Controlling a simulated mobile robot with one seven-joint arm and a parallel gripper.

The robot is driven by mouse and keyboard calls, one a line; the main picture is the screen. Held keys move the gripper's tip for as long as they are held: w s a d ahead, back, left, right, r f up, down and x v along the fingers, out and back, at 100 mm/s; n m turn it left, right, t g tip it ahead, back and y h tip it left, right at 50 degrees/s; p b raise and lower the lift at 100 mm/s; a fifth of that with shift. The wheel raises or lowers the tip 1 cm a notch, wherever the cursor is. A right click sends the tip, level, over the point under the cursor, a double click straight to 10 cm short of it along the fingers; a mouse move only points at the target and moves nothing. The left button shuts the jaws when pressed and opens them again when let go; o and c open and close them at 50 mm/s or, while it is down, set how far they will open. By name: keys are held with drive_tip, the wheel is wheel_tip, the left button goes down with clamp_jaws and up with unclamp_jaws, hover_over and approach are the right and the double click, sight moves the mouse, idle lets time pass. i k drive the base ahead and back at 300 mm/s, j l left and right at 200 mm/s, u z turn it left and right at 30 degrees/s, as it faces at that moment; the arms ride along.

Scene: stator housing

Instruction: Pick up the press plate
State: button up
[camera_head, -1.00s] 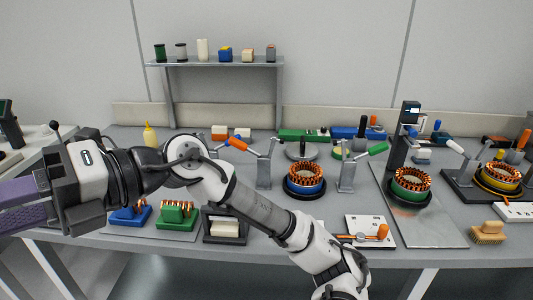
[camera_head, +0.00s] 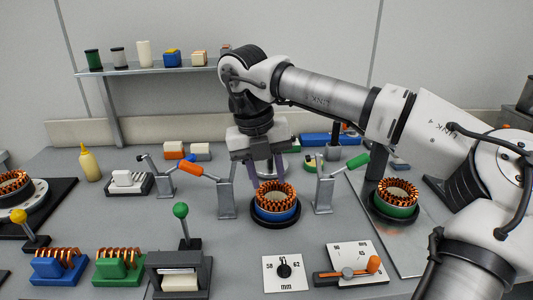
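The press plate looks to be the grey round disc (camera_head: 293,168) behind the blue stator housing, mostly hidden by my gripper. My gripper (camera_head: 267,180) points down in front of or over the disc, its two purple fingers apart. I see nothing held between the fingers. Whether they touch the disc or its knob cannot be told from this view. The blue stator housing (camera_head: 276,212) with its ring of copper coils sits on a black round base just in front of the fingers.
An orange-handled clamp (camera_head: 226,197) stands left of the blue stator and a green-handled clamp (camera_head: 324,195) right of it. A green stator (camera_head: 397,205) stands further right. A green-knobbed lever press (camera_head: 180,270) and dial plates (camera_head: 284,274) are in front. My arm crosses the right side.

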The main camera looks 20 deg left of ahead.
sight(268, 169)
drive_tip(key=i+j, duration=0.3)
drive_tip(key=i, duration=0.15)
drive_tip(key=i+j, duration=0.3)
drive_tip(key=i, duration=0.2)
